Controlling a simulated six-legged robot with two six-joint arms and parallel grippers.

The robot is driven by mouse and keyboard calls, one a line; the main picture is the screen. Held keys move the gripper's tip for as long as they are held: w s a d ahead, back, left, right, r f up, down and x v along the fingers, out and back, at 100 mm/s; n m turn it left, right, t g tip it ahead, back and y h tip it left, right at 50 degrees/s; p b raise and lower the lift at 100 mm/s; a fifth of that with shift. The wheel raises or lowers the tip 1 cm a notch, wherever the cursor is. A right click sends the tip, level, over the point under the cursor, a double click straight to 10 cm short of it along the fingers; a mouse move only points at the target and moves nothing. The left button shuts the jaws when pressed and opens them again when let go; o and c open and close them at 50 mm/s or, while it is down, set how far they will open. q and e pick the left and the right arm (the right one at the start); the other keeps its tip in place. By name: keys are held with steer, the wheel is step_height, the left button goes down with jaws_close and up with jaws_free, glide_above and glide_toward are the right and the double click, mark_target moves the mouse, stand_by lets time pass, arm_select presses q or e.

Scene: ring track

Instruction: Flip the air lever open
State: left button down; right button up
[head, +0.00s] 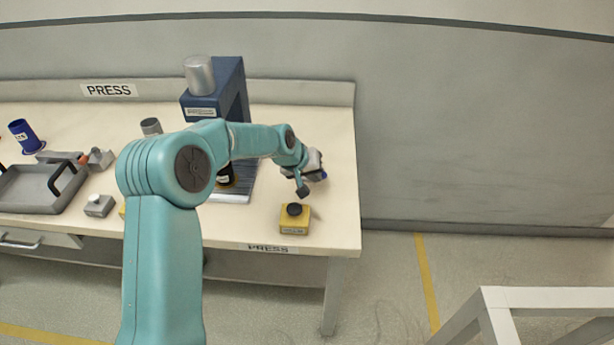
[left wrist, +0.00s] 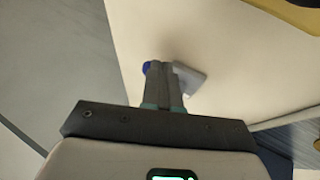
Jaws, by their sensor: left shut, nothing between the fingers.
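My left gripper (left wrist: 162,66) is shut with nothing between its fingers. In the wrist view its fingers stand over a small grey block (left wrist: 190,78), which shows to their right, and a blue tip (left wrist: 147,67) shows just left of them. These may be parts of the air lever, with the middle hidden behind the fingers. I cannot tell whether the fingers touch it or how the lever is turned. In the head view the blue tip (head: 323,173) shows at the bench's right end, beside my left wrist. My right gripper is in neither view.
A yellow box with a black button (head: 294,218) stands near the bench's (head: 335,215) front edge. A blue press (head: 228,90) stands behind my arm.

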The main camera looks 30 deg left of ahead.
arm_select(q)
steer(key=shift+w+d+f, duration=0.1)
steer(key=shift+w+d, duration=0.55)
steer(key=shift+w, duration=0.1)
steer(key=shift+w+d, duration=0.35)
steer(key=shift+w, duration=0.35)
steer(key=shift+w+d+n+y, duration=0.15)
steer(key=shift+w+n+y, duration=0.25)
steer(key=shift+n, duration=0.3)
steer(key=shift+w+p, duration=0.2)
steer(key=shift+p, duration=0.1)
steer(key=shift+w+r, duration=0.2)
steer(key=shift+s+r, duration=0.2)
steer(key=shift+r, duration=0.3)
steer(key=b+v, duration=0.1)
steer(key=v, duration=1.4)
steer(key=shift+s, duration=0.25)
